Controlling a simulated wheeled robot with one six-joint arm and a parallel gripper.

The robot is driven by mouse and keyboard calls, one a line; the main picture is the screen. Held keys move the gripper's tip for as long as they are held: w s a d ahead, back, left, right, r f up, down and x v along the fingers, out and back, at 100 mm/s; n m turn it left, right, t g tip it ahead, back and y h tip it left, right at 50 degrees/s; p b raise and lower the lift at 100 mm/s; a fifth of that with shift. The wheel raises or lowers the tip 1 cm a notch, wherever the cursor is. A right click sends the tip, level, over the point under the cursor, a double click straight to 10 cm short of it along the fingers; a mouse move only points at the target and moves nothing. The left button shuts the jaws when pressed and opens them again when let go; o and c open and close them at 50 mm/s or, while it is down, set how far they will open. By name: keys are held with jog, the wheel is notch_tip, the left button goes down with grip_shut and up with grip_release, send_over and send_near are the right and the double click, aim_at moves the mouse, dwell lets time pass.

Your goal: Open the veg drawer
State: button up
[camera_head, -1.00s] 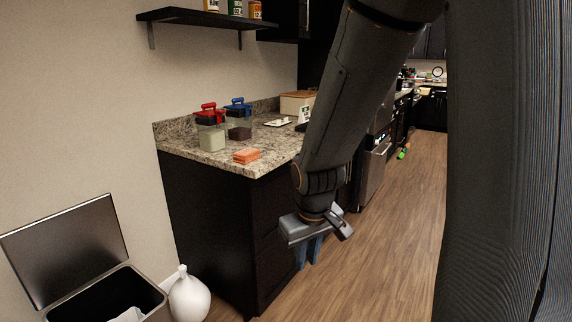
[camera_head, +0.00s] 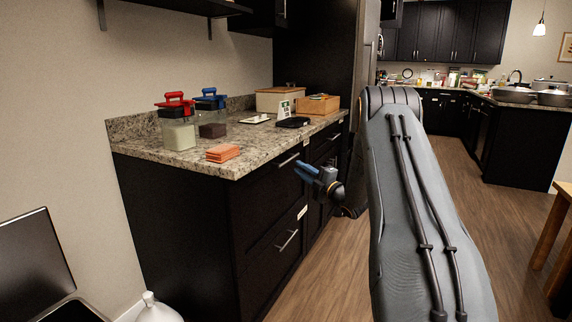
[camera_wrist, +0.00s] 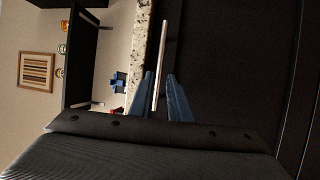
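The dark counter cabinet has an upper drawer (camera_head: 268,182) with a bar handle (camera_head: 289,160), and a lower drawer (camera_head: 272,250) with its own handle (camera_head: 287,241). Both look shut. Small pale labels are too small to read, so I cannot tell which drawer is the veg drawer. My gripper (camera_head: 298,168) is at the upper drawer's handle, fingers pointing at the front. In the wrist view, the blue fingers of my gripper (camera_wrist: 160,76) are open, one on each side of the metal handle (camera_wrist: 162,50). I cannot tell whether they touch it.
The granite countertop (camera_head: 190,157) holds an orange block (camera_head: 223,153), a red-lidded jar (camera_head: 178,133), a blue-lidded jar (camera_head: 211,125) and boxes at the back. An open bin (camera_head: 27,262) and a white vase (camera_head: 158,311) stand at lower left. Wood floor (camera_head: 345,270) is clear right of the cabinet.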

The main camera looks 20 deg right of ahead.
aim_at(288, 160)
jog(key=x, duration=0.7)
jog(key=shift+w+a+r, duration=0.1)
jog(key=shift+w+a, duration=0.1)
jog(key=shift+w, duration=0.15)
